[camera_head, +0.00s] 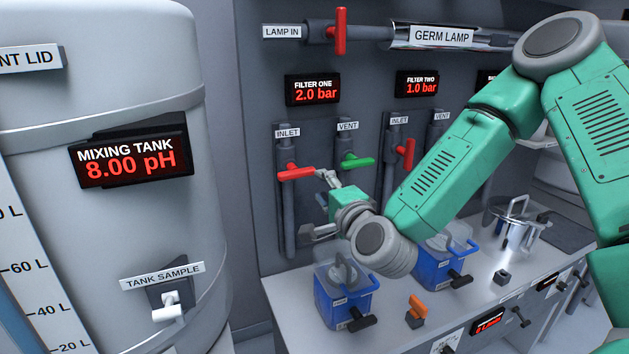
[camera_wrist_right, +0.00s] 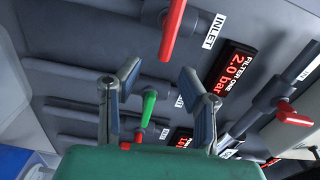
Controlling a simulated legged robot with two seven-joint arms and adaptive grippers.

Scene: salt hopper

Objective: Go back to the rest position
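My right gripper (camera_head: 319,206) is in front of the wall panel, just below and right of the red filter one inlet handle (camera_head: 296,173), which lies sideways. In the right wrist view, its fingers (camera_wrist_right: 160,74) are spread with nothing between them. That inlet handle (camera_wrist_right: 174,28) shows just past the fingertips; whether a finger touches it I cannot tell. The green vent handle (camera_head: 356,161) lies sideways to the right; it appears farther back between the fingers in the wrist view (camera_wrist_right: 148,108). My left gripper is not in view.
Blue containers (camera_head: 342,296) stand on the bench below my right gripper. An orange-handled valve (camera_head: 417,307) and a metal pot (camera_head: 517,222) are farther right. The mixing tank (camera_head: 110,230) fills the left side. The filter two inlet handle (camera_head: 409,153) is upright.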

